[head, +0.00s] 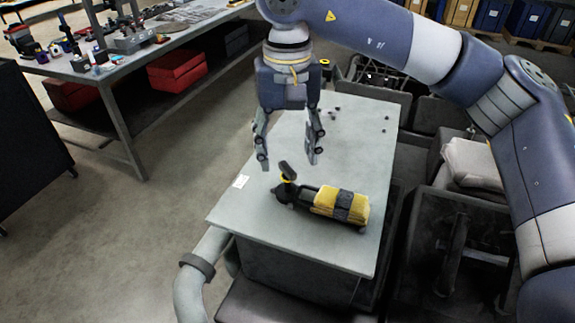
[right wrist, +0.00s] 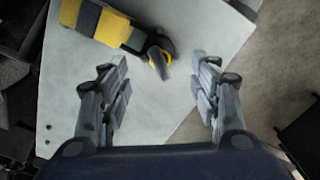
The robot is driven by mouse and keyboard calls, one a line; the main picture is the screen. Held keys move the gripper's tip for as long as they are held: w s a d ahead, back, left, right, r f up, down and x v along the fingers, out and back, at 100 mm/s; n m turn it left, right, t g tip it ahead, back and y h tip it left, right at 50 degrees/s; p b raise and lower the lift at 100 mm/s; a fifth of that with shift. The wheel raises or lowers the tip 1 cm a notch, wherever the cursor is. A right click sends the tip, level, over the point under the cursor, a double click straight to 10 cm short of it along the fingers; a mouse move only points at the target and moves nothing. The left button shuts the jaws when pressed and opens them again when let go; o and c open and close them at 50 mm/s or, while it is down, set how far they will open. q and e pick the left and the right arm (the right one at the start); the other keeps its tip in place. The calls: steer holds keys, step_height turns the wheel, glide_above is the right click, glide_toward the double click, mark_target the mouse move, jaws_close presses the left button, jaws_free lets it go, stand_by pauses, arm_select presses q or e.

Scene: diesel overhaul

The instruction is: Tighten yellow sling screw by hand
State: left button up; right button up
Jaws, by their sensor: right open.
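The yellow sling (head: 328,202) lies on its side on the pale grey tabletop, a yellow bundle with a dark band around it. At its left end is a dark fitting with a black screw handle (head: 287,171) that stands up at a tilt and has a yellow ring at its base. My right gripper (head: 288,162) is open and empty, pointing down over the table near the screw handle. In the right wrist view the sling (right wrist: 100,22) is at the top left and the screw handle (right wrist: 159,60) shows between and beyond the open fingers (right wrist: 162,82). My left gripper is not in view.
The grey tabletop (head: 350,130) is mostly clear, with several small dark parts at its back and a white label at the left edge. A workbench (head: 185,35) with tools stands at the back left. Dark machinery and a pale sack (head: 472,163) are at the right.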

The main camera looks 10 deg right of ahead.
mark_target(287, 167)
steer(key=n, duration=0.3)
steer(key=shift+n, duration=0.3)
step_height(287, 167, down, 4)
steer(key=b, duration=0.3)
steer(key=shift+r+n, duration=0.1)
steer(key=shift+n, duration=0.2)
steer(key=shift+f+b, duration=0.45)
steer(key=shift+f, duration=0.2)
jaws_close()
steer(key=shift+f, duration=0.1)
